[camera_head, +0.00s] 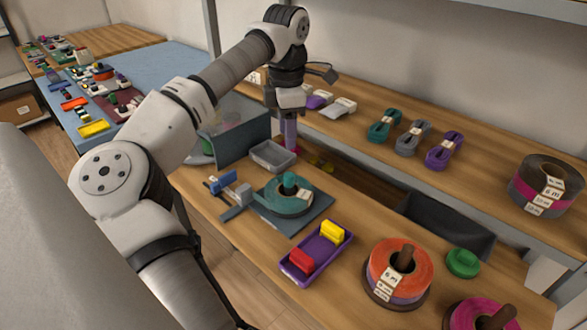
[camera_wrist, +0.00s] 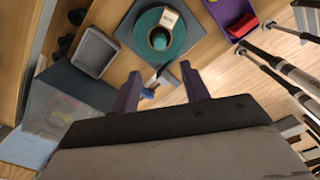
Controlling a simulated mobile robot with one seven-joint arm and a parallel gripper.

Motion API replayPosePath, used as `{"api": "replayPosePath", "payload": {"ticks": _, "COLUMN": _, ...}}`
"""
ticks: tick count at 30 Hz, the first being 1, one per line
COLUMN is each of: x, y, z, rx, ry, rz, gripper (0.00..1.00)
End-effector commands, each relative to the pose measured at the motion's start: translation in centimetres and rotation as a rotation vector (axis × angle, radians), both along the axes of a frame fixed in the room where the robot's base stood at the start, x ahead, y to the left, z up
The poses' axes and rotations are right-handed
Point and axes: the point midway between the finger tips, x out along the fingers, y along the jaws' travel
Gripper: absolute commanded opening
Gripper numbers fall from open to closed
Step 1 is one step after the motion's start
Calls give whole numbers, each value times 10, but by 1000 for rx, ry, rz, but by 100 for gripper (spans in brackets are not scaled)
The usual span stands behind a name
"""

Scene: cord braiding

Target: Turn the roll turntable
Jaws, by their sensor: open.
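The roll turntable is a dark grey square base (camera_head: 313,219) with a teal roll (camera_head: 288,204) lying flat on it. A teal knob (camera_head: 290,183) stands at the roll's centre, and a pale label is on the roll. The wrist view shows the roll (camera_wrist: 178,47) and the knob (camera_wrist: 158,38) at the top middle, beyond my fingertips. My gripper (camera_head: 289,148) is in the air behind the turntable in the head view. In the wrist view my gripper (camera_wrist: 160,70) has its two purple fingers wide apart with nothing between them.
A blue-and-grey slide device (camera_head: 236,198) adjoins the turntable's left side. A grey tray (camera_head: 272,156) stands behind it. A purple tray (camera_head: 314,255) with red and yellow blocks is in front. An orange roll (camera_head: 402,265) stands to the right. A dark panel (camera_head: 238,140) stands behind left.

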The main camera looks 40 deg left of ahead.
Motion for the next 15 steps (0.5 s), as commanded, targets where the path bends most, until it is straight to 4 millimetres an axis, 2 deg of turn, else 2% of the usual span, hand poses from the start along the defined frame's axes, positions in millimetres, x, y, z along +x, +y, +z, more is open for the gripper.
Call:
{"api": "replayPosePath", "payload": {"ticks": 9, "x": 0, "y": -2, "z": -68, "rx": -5, "ry": -1, "rz": -3, "gripper": 45}}
{"api": "replayPosePath", "payload": {"ticks": 15, "x": 1, "y": -2, "z": -100, "rx": -5, "ry": -3, "rz": -2, "gripper": 45}}
